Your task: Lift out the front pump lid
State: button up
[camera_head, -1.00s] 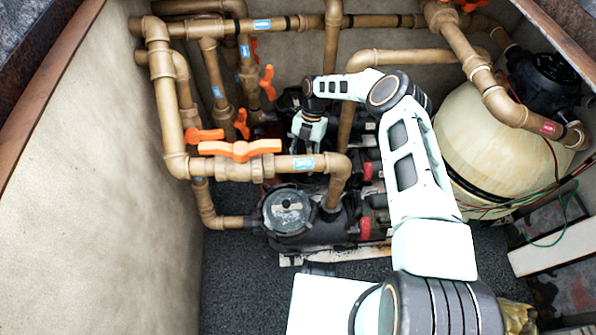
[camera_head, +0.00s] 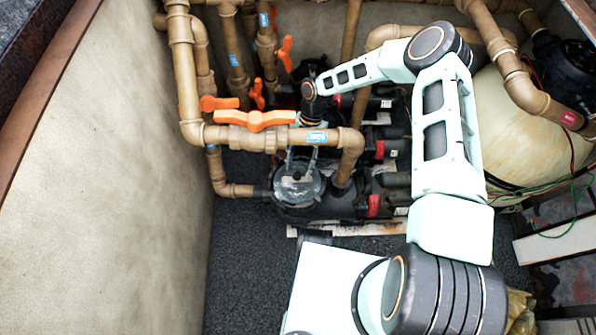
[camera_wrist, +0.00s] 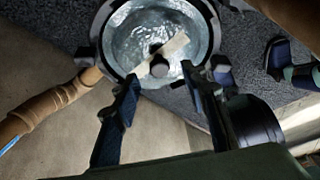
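The front pump lid (camera_head: 299,187) is a round, clear cover on the black front pump (camera_head: 345,203). In the wrist view the lid (camera_wrist: 130,42) lies ahead of the fingers, with a dark knob (camera_wrist: 158,66) at its middle and a pale strip across it. My gripper (camera_wrist: 160,84) is open and empty, its two dark fingers apart, one on each side of the knob. I cannot tell whether they touch the lid. In the head view my gripper (camera_head: 299,168) is above the lid, partly hidden behind a tan pipe.
A tan pipe (camera_head: 275,139) with an orange valve handle (camera_head: 255,120) runs close by my gripper. More pumps (camera_head: 385,128) stand behind. A large beige tank (camera_head: 530,130) is at the right. The gravel floor (camera_head: 245,265) at front left is clear.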

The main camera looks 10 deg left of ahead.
aim_at(297, 180)
jog(key=shift+b+x, duration=0.4)
jog(key=shift+x, duration=1.1)
jog(key=shift+w, duration=0.1)
jog(key=shift+r, duration=0.1)
grip_shut()
